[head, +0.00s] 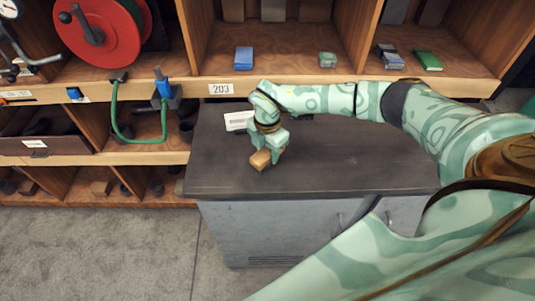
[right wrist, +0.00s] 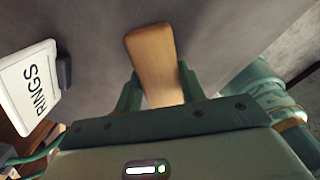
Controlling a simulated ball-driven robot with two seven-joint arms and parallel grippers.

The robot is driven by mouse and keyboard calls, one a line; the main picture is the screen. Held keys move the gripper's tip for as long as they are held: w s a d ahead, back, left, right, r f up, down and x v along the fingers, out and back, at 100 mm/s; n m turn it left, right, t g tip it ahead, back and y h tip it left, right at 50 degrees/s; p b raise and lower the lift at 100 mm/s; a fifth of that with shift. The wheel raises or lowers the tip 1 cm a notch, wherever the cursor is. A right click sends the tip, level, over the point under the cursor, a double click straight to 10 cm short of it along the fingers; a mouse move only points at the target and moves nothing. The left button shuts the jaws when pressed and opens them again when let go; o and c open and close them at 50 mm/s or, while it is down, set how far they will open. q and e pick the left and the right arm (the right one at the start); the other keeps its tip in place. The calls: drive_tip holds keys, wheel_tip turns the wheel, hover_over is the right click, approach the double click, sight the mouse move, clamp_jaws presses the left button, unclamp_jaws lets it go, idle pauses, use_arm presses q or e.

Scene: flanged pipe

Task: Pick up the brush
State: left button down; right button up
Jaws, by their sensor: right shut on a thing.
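The brush shows as a tan wooden piece (head: 262,158) at the tips of my right gripper (head: 268,147), over the left part of the dark cabinet top. In the right wrist view its wooden handle (right wrist: 152,58) sits between the two green fingers of my right gripper (right wrist: 160,88), which is shut on it. No bristles can be made out. In the head view the brush is at or close above the cabinet top; I cannot tell whether it touches. My left gripper is not in view.
The dark cabinet top (head: 330,165) is mostly clear. A white label card (head: 238,121) lies at its back left; the right wrist view shows a card reading "RINGS" (right wrist: 28,85). Wooden shelves (head: 285,55) stand behind, with a blue box (head: 244,58) and a red reel (head: 98,32).

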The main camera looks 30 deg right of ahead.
sight(267, 150)
drive_tip(key=shift+r, duration=0.15)
drive_tip(key=shift+r, duration=0.35)
wheel_tip(267, 150, up, 2)
drive_tip(key=shift+r, duration=0.25)
drive_tip(key=s+a+r, duration=0.7)
drive_tip(key=s+r, duration=0.2)
drive_tip(key=s, duration=0.3)
drive_tip(key=shift+a+r+p, duration=0.2)
drive_tip(key=shift+r+p, duration=0.1)
drive_tip(key=shift+p, duration=0.05)
drive_tip(key=shift+o, duration=1.2)
